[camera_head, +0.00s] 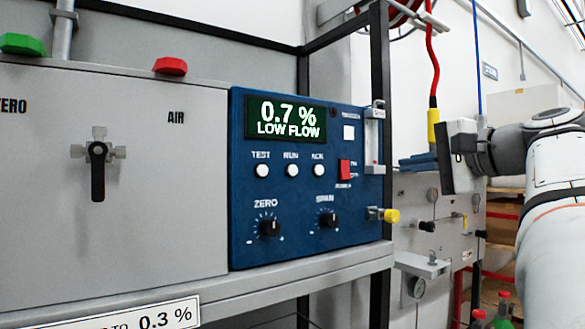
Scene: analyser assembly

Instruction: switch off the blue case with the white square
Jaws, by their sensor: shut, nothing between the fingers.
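The blue case (250,180) stands on a grey shelf in the middle of the view. Three round white buttons (291,170) and two black knobs (269,226) are on the face. My gripper (455,148) is shut and empty, right of the case and apart from it. Its fingertips are hard to make out.
A clear flow tube (374,140) and a yellow-capped fitting (390,215) are at the case's right edge. A dark frame post (379,60) and a red hose (432,60) stand nearby. A grey panel with a black valve handle (97,170) is left.

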